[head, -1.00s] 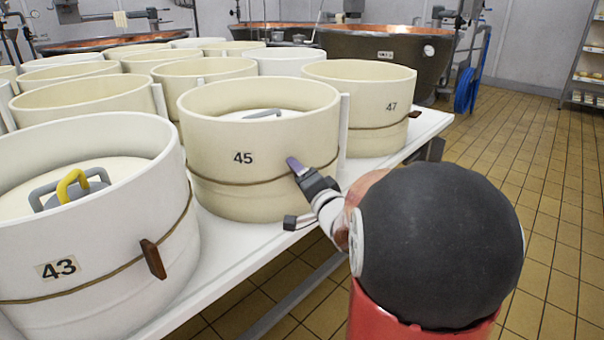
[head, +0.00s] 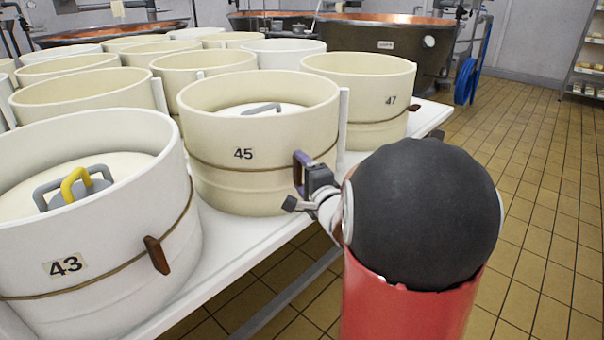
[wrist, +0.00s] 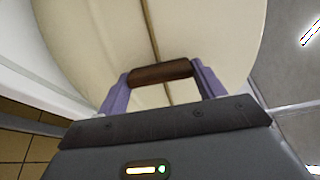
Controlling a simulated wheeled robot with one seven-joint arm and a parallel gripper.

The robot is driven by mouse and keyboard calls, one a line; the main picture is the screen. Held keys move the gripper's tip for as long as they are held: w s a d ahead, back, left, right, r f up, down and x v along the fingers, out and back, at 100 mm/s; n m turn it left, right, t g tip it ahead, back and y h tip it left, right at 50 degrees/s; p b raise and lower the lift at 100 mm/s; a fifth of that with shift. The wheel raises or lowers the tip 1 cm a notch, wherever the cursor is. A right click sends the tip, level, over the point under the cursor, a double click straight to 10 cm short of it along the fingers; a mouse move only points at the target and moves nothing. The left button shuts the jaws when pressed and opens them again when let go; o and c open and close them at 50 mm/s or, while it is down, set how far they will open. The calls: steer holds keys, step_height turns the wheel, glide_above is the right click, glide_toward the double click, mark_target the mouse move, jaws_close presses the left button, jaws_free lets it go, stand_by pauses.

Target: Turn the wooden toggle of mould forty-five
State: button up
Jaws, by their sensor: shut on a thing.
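Mould forty-five (head: 225,120) is a cream round tub with a "45" label and a cord around its middle. Its dark brown wooden toggle (wrist: 161,72) lies on the cord in the wrist view, its length crossing the cord. My gripper (wrist: 161,80) has its two purple fingers at the two ends of the toggle and is shut on it.
Mould 43 (head: 110,225), with its own toggle (head: 156,254), stands at the left front. Mould 47 (head: 370,90) stands behind at the right. Several other moulds fill the white table (head: 235,232). Tiled floor (head: 540,200) at the right is open.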

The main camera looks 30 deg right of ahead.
steer(key=o, duration=1)
steer(key=shift+s, duration=0.1)
steer(key=s+b, duration=0.1)
steer(key=s, duration=0.6)
steer(key=shift+s+a, duration=0.1)
steer(key=shift+s, duration=0.25)
